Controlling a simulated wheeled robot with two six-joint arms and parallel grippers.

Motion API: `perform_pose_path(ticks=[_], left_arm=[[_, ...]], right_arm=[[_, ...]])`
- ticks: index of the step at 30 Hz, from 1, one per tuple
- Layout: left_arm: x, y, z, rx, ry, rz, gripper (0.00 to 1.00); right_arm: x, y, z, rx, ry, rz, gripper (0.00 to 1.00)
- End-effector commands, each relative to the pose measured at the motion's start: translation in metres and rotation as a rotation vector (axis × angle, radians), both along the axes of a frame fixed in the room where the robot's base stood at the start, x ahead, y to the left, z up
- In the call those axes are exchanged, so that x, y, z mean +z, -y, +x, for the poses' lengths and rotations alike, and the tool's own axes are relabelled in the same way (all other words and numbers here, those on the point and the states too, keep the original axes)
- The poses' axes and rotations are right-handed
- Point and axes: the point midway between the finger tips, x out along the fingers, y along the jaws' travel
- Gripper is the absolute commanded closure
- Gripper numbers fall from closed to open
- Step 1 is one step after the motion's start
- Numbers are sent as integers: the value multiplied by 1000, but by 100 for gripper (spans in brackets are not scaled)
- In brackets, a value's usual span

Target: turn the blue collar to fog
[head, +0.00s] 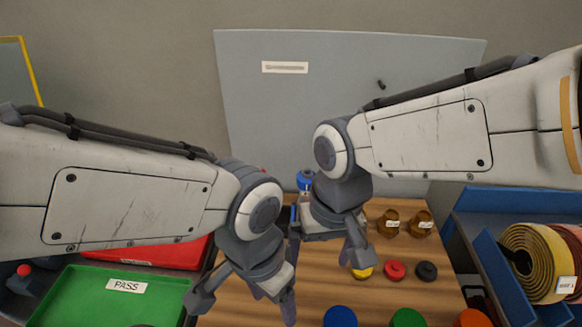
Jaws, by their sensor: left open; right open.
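The blue collar (305,178) shows at the back of the wooden table, just left of my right wrist. It seems to sit on a bottle whose lower part is mostly hidden behind my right gripper. Its setting cannot be read. My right gripper (328,240) is open and points down, in front of and just below the collar in the picture. I cannot tell whether it touches the bottle. My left gripper (242,302) is open and points down over the table's left front part, nearer the camera, with nothing visible between its fingers.
Two amber pieces (420,224) with labels stand right of my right gripper. Yellow, red (395,271) and black discs lie before them, with blue (340,317), green and orange ones nearer. A green PASS tray (70,300) and red tray lie left; a blue rack (510,290) holds rolls right.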

Motion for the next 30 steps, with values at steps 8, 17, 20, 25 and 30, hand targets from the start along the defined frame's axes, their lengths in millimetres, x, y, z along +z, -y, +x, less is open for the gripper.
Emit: perform_pose_path(ticks=[8,17,20,25,30], left_arm=[[17,0,0,1,0,0,29],[29,0,0,2,0,0,29],[30,0,0,2,0,0,29],[32,0,0,2,0,0,29],[38,0,0,1,0,0,29]], right_arm=[[36,-40,158,-850,-57,-30,1],[25,-32,276,-1613,-80,-49,1],[21,-27,293,-1744,-80,-50,1],[12,-24,302,-1829,-80,-50,1],[-12,-23,301,-1831,-82,-55,1]])
